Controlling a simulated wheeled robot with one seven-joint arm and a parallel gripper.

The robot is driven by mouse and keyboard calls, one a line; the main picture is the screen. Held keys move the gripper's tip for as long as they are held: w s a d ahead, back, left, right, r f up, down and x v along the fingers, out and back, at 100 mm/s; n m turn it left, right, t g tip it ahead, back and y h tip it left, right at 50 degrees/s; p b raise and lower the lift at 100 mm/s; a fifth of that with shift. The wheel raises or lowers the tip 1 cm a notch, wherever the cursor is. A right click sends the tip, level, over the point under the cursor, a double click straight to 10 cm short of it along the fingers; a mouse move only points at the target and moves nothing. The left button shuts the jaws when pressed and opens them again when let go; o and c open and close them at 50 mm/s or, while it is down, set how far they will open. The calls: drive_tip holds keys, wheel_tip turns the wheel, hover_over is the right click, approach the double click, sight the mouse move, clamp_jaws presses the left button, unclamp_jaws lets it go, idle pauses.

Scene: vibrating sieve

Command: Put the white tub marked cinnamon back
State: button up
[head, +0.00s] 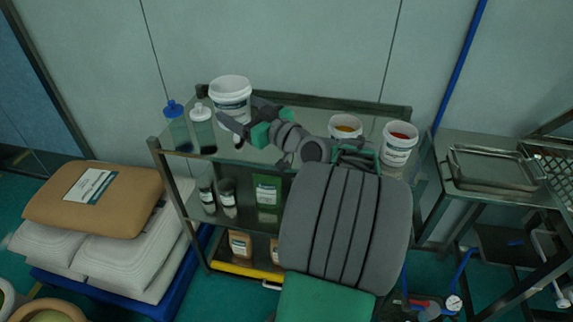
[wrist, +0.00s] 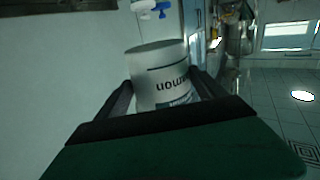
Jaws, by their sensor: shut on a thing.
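The white tub marked cinnamon (head: 230,92) is at the back left of the cart's top shelf. It looks upright, with a pale top and a dark label band. My gripper (head: 244,113) is shut on it, one finger on each side. In the wrist view the tub (wrist: 160,62) sits between the fingers of my gripper (wrist: 165,85), and part of its name reads upside down. I cannot tell whether its base touches the shelf; the gripper hides its lower part.
A blue-capped bottle (head: 177,128) and a white-capped bottle (head: 202,130) stand just left of the tub. A wall is close behind.

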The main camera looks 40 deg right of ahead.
drive_tip(key=s+d+f+m+h+b, duration=0.35)
drive_tip(key=s+d+b, duration=1.05)
drive_tip(key=d, duration=0.5)
drive_tip(key=shift+n+h, duration=0.35)
drive_tip(key=shift+h, duration=0.1)
drive_tip(key=w+f, duration=0.3)
drive_tip(key=w, duration=0.1)
drive_tip(key=w+a+f+p, duration=0.1)
drive_tip(key=w+f, duration=0.1)
drive_tip(key=w, duration=0.2)
drive_tip(key=w+f, duration=0.3)
drive_tip(key=w, duration=0.1)
drive_tip(key=shift+w+a+f+p, duration=0.2)
drive_tip(key=shift+a+f+p, duration=0.15)
drive_tip(key=shift+p, duration=0.05)
drive_tip(key=shift+w+f, duration=0.2)
drive_tip(key=shift+f, duration=0.8)
drive_tip(key=shift+w+f, duration=0.15)
drive_tip(key=shift+f, duration=0.8)
drive_tip(key=shift+f+b, duration=0.15)
drive_tip(key=shift+b, duration=0.2)
drive_tip(key=o, duration=1.6)
